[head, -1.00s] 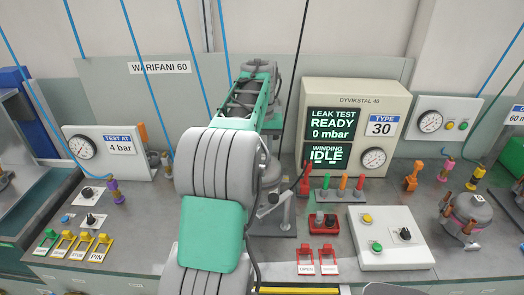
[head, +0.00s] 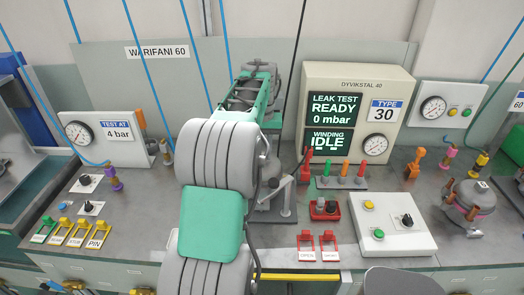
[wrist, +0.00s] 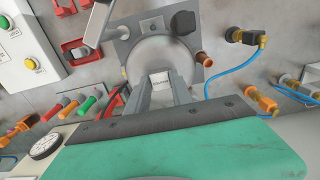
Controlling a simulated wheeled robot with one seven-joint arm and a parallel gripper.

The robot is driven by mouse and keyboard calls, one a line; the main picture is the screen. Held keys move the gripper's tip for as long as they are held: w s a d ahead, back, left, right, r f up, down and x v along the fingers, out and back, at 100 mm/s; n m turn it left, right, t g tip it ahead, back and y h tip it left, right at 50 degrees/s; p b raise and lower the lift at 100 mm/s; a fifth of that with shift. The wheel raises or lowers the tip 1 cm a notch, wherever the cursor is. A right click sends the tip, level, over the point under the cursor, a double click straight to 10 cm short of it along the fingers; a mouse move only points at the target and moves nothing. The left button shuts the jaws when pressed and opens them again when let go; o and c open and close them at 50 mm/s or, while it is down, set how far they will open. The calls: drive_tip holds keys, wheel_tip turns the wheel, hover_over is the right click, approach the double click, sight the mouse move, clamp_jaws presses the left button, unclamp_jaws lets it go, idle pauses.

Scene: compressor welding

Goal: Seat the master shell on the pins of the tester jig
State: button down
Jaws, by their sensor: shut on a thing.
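In the wrist view my gripper (wrist: 160,84) is shut on the master shell (wrist: 150,52), a grey round body with a white label between the fingers. A copper stub (wrist: 203,60) sticks out at its right. The shell is over the grey plate of the tester jig (wrist: 128,47); the pins are hidden, so I cannot tell whether it is seated. In the head view the jig plate (head: 275,214) shows only partly behind my arm, with a toggle clamp (head: 282,188). My gripper and the shell are hidden there.
The tester cabinet (head: 345,155) reads READY and IDLE. Coloured levers (head: 344,173), a red-framed button box (head: 323,210) and a white button panel (head: 390,225) stand right of the jig. Another shell-like unit (head: 469,205) stands farther right. Blue hoses hang around. Bench left of my arm is partly clear.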

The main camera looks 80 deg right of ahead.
drive_tip(key=shift+f+b, duration=0.55)
drive_tip(key=shift+f, duration=0.75)
drive_tip(key=c, duration=1.1)
unclamp_jaws()
drive_tip(key=shift+o, duration=0.2)
wheel_tip(320, 180, up, 8)
drive_tip(key=shift+f, duration=0.1)
